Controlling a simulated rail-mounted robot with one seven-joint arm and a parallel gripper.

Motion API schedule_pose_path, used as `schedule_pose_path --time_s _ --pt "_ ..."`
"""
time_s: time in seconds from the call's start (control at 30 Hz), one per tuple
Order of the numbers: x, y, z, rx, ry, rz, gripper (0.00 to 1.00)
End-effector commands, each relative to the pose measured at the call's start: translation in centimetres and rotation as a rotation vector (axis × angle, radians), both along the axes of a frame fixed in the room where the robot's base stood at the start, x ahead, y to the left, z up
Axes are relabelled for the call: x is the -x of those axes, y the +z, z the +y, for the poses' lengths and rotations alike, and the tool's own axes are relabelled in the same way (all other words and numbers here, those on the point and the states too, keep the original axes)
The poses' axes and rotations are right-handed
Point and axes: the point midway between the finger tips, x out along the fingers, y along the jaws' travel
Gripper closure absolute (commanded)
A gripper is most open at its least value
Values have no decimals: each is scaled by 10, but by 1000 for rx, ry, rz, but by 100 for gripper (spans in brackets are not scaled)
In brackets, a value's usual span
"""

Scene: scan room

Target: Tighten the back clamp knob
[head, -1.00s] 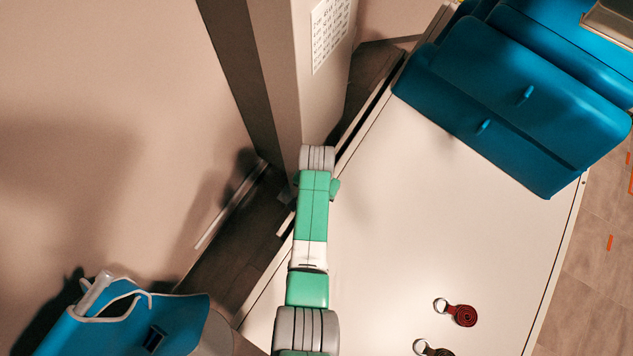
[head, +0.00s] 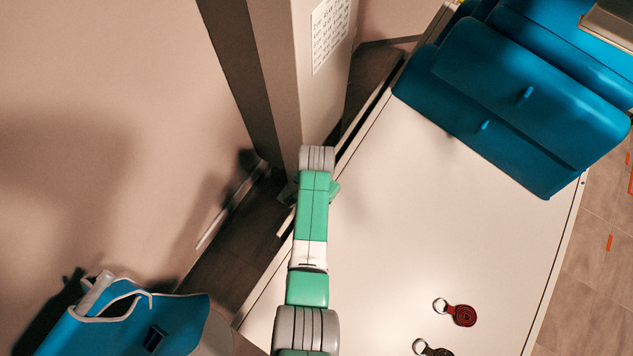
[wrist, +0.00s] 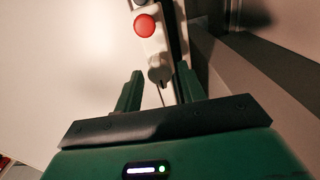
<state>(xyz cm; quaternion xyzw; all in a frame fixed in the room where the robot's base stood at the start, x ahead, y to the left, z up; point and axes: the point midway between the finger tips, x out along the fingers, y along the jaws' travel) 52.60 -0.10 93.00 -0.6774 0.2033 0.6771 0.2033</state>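In the wrist view, my gripper (wrist: 159,72) has its two green fingers spread apart with a clear gap between them. Beyond the fingertips is a pale narrow fitting (wrist: 153,52) along the table edge. It carries a round red knob-like part (wrist: 145,26), which lies ahead of the fingers and apart from them. A small dark part (wrist: 158,77) at the fitting's near end shows in the gap between the fingers; I cannot tell whether anything touches it. I cannot tell for certain which part is the back clamp knob. In the head view my arm hides the gripper and this fitting.
The white table (head: 430,230) carries blue padded pieces (head: 500,110) at the far right and two key fobs, one red (head: 461,315) and one dark (head: 437,351). A wide column (head: 300,70) stands close beyond my arm. A blue bag-like object (head: 130,320) is at lower left.

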Motion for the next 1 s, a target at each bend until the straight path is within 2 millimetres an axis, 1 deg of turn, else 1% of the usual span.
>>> schedule_pose_path --time_s 0.27,0.33,0.37,0.6,0.7,0.83,1.0 --pt "0 0 0 0 1 0 51" --pt "0 4 0 1 1 -1 51" --pt "0 8 0 0 1 -1 51" --pt "0 56 0 0 1 -4 51" --pt "0 70 0 0 1 -2 51" --pt "0 78 0 0 1 0 51" --pt "0 78 0 -1 1 1 51"
